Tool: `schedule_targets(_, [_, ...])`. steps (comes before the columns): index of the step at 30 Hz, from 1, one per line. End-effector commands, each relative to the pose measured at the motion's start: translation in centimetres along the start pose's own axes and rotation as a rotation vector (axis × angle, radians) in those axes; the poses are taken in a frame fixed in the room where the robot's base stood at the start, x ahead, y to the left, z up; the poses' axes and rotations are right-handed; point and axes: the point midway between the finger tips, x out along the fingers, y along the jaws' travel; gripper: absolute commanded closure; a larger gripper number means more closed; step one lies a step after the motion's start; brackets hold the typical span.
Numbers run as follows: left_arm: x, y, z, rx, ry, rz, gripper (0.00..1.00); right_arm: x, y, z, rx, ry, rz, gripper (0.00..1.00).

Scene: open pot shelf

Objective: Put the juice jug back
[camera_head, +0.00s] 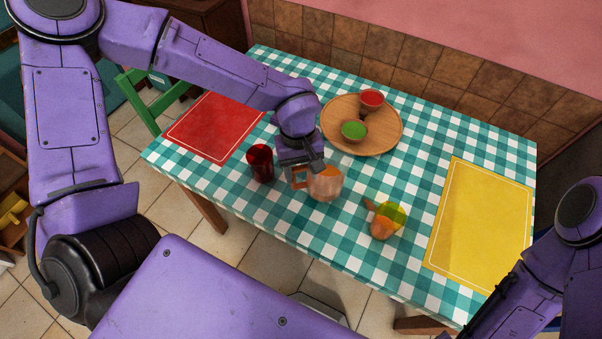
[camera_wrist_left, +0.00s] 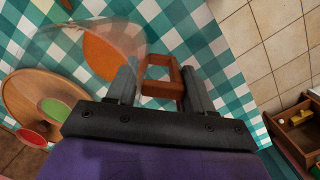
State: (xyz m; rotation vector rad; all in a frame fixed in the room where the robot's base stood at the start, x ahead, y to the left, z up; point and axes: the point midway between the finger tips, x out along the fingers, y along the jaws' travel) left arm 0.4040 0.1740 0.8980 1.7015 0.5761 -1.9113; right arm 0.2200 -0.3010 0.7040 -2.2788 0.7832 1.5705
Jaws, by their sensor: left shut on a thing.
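The juice jug (camera_head: 325,185) is clear with orange juice inside and a square brown-orange handle. It is near the front middle of the checkered table (camera_head: 300,237); I cannot tell whether it touches the cloth. My left gripper (camera_head: 308,167) is at the jug's handle side, shut on the handle. In the left wrist view the handle (camera_wrist_left: 163,88) lies between the two fingers of the left gripper (camera_wrist_left: 160,85), and the jug's clear body (camera_wrist_left: 95,55) shows beyond. My right arm comes in at the lower right, but its gripper is out of view.
A dark red cup (camera_head: 260,163) stands left of the jug. A round wooden tray (camera_head: 387,133) holds a red bowl (camera_head: 371,100) and a green bowl (camera_head: 353,131). Yellow-green and orange items (camera_head: 384,220) sit to the right. Red (camera_head: 214,127) and yellow (camera_head: 483,225) placemats lie at the sides.

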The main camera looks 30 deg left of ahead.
Motion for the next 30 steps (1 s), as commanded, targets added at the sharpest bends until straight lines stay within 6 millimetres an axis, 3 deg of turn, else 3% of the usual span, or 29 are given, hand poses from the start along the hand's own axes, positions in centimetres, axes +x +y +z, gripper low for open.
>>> schedule_targets(4, [1.4,0.6,-1.2,0.001,0.000,-0.001,1.00,-0.2,0.0,-0.1,0.000,0.000,0.000,0.57])
schedule_targets(9, [3.8,0.5,-1.4,0.003,0.000,0.000,1.00,-0.8,0.1,-0.3,0.000,0.000,0.000,0.57])
schedule_targets(20, [4.4,0.5,-1.5,0.002,0.000,0.002,1.00,-0.7,0.1,-0.3,0.000,0.000,0.000,0.57])
schedule_targets(21, [4.5,0.5,-1.5,0.001,-0.001,0.001,0.45,-0.7,0.1,-0.3,0.000,0.000,0.000,0.57])
schedule_targets(23, [4.5,0.5,-1.5,0.001,0.000,0.001,0.26,-0.7,0.1,-0.3,0.000,0.000,0.000,0.57])
schedule_targets(30, [4.5,0.5,-1.4,0.001,0.000,0.001,0.22,-0.7,0.1,-0.3,0.000,0.000,0.000,0.57])
